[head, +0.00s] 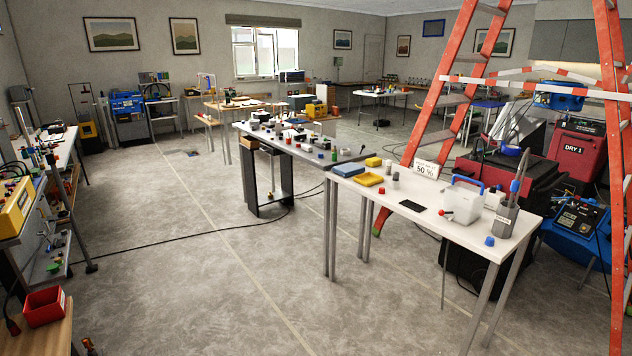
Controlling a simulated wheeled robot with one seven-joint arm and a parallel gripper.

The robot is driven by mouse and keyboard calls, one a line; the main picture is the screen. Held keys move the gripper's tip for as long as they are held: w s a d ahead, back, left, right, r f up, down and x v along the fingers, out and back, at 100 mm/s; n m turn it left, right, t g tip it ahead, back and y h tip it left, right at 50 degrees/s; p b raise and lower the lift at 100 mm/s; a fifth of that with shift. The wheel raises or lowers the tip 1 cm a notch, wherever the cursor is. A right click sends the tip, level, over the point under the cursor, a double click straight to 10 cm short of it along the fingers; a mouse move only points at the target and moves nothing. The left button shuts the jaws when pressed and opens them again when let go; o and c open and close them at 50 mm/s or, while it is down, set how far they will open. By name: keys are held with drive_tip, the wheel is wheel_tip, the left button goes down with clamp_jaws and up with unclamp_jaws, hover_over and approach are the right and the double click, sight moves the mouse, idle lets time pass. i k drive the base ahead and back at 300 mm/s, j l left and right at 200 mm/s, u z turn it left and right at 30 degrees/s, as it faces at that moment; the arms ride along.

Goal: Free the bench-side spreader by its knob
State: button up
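A tall orange stepladder (434,88) stands spread open at the right, behind and beside a white-topped bench (395,196). Red-and-white striped bars run between its legs at about mid-height. The nearer striped bar (500,84) crosses from the left leg toward the right leg (617,130). Another striped bar (530,70) runs just above it. I cannot tell for certain which bar is the bench-side spreader, and its knob is too small to make out. The ladder's top is cut off by the frame. My gripper is not in view.
The bench bears a "50 %" sign (426,169), a clear tub with blue handle (462,200) and a grey tool holder (504,217). A red "DRY 1" machine (577,155) and blue equipment (580,235) crowd the ladder. A cable (180,236) crosses the open floor at left.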

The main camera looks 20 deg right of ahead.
sight(579, 92)
drive_tip(key=i+l+z, duration=0.15)
drive_tip(key=i+z, duration=0.65)
drive_tip(key=i, duration=0.15)
drive_tip(key=i+j+z, duration=0.15)
drive_tip(key=i+z, duration=0.2)
drive_tip(key=i, duration=0.15)
drive_tip(key=i+j+z, duration=0.65)
drive_tip(key=i, duration=0.2)
drive_tip(key=i+l, duration=0.05)
drive_tip(key=l, duration=0.05)
